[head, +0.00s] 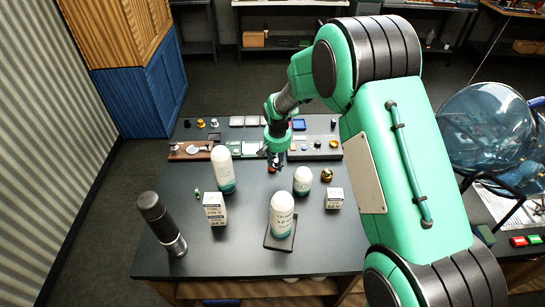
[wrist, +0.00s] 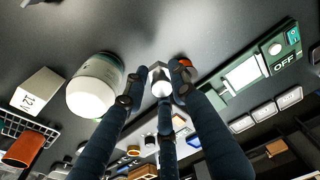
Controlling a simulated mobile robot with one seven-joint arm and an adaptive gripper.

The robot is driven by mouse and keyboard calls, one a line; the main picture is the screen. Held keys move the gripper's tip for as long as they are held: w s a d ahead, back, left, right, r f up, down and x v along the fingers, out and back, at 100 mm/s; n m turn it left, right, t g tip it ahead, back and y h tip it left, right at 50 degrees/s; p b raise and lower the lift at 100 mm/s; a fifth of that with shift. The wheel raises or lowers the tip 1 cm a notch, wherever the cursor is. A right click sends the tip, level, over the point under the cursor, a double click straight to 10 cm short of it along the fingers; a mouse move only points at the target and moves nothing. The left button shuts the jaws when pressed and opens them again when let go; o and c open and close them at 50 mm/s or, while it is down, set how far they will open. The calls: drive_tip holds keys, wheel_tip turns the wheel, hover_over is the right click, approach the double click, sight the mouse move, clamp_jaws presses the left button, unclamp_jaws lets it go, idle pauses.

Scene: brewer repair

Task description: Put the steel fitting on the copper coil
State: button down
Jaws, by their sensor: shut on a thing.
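My gripper (head: 275,163) hangs over the middle of the dark table in the head view. In the wrist view its three dark blue fingers (wrist: 160,88) close around a small shiny steel piece, which looks like the steel fitting (wrist: 160,82). Fingers cover part of it.
White bottles (head: 222,169) (head: 303,181) (head: 282,214) and small boxes (head: 214,208) (head: 334,198) stand around my gripper. A black flask (head: 160,222) stands at front left. A green panel (wrist: 243,74) and a row of small parts lie along the back.

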drive_tip(key=shift+w+a+f, duration=0.1)
drive_tip(key=shift+w+a, duration=0.15)
drive_tip(key=shift+w, duration=0.9)
drive_tip(key=shift+w+a+f, duration=0.1)
drive_tip(key=shift+w+a, duration=0.15)
drive_tip(key=shift+w, duration=0.95)
drive_tip(key=shift+w+a+f, duration=0.1)
drive_tip(key=shift+w+a, duration=0.15)
drive_tip(key=shift+w, duration=0.9)
drive_tip(key=shift+f, duration=0.1)
drive_tip(key=shift+f+p, duration=0.3)
drive_tip(key=shift+f, duration=1.35)
drive_tip(key=shift+f, duration=0.2)
drive_tip(key=c, duration=1.4)
unclamp_jaws()
drive_tip(key=shift+r, duration=0.1)
wheel_tip(320, 180, up, 12)
drive_tip(key=s, duration=0.1)
drive_tip(key=shift+s, duration=0.2)
